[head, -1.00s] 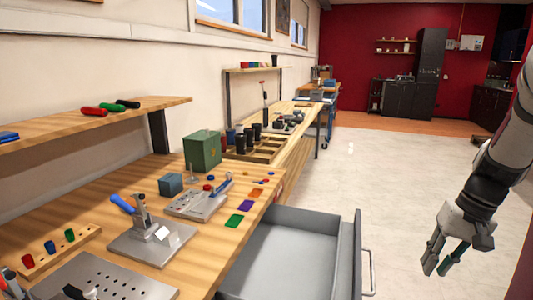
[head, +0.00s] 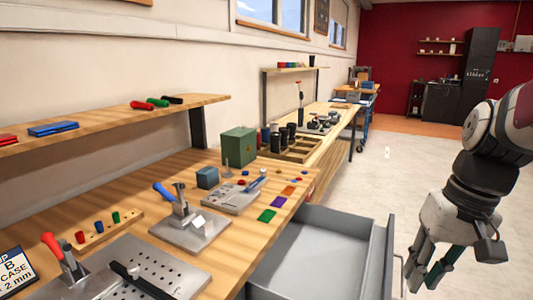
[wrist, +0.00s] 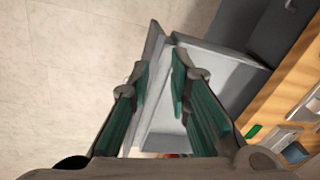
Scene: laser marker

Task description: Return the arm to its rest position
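My gripper (head: 425,277) hangs at the right of the head view, pointing down, to the right of the open drawer and apart from the bench. Its green-padded fingers stand apart with nothing between them. In the wrist view my gripper (wrist: 160,85) also shows open and empty, with the drawer's edge and floor beyond and below it. My arm comes down from the upper right of the head view.
The grey drawer (head: 312,262) stands pulled out of the wooden workbench (head: 130,190). Pale floor (head: 400,165) is free to the right and behind.

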